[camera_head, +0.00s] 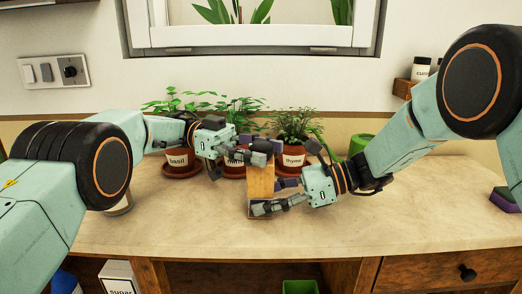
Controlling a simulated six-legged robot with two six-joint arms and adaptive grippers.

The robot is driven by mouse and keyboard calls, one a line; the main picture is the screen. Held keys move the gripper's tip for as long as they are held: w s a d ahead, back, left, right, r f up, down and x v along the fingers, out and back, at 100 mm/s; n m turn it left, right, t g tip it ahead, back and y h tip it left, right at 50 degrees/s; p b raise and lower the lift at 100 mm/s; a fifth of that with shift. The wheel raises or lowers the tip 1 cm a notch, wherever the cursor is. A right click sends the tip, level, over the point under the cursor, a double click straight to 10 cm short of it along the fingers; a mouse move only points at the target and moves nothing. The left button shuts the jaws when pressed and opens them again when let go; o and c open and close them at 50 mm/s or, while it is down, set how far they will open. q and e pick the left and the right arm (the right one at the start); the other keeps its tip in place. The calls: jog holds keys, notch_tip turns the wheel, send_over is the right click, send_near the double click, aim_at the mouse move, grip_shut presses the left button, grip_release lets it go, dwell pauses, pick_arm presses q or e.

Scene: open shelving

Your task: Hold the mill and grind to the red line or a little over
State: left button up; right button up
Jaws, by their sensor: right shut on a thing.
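The mill (261,182) stands upright on the counter, with a tan wooden body. Its lower part and its top are largely covered by my grippers. My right gripper (268,196) comes in from the right and is shut on the mill's body, low down. My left gripper (262,149) is higher, at the top of the mill. Its fingers overlap the mill's top, and I cannot tell whether they are closed on anything there. I cannot make out a red line.
Potted basil (178,157), a partly hidden pot (234,157) and thyme (293,159) stand behind the mill. A green watering can (360,144) is at the back right. A purple and green sponge (504,199) lies far right. The front counter (190,228) is clear.

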pick_arm(q)
jog(key=shift+o, duration=1)
jog(key=shift+w+n+t, duration=0.1)
jog(key=shift+n+t, duration=0.2)
jog(key=shift+t, duration=0.1)
jog(key=shift+n+t+h, duration=0.8)
jog(key=shift+n+t, duration=0.2)
jog(key=shift+t, duration=0.5)
jog(key=shift+n+t+h, duration=0.4)
jog(key=shift+n+t, duration=1)
jog(key=shift+t, duration=0.7)
jog(key=shift+a+t, duration=0.3)
jog(key=shift+a, duration=0.1)
jog(key=a, duration=0.7)
notch_tip(320, 180, up, 15)
jog(key=d+m+g, duration=0.2)
jog(key=g, duration=0.2)
jog(key=shift+d+m+g, duration=0.15)
jog(key=shift+m+g, duration=0.15)
jog(key=shift+m, duration=0.1)
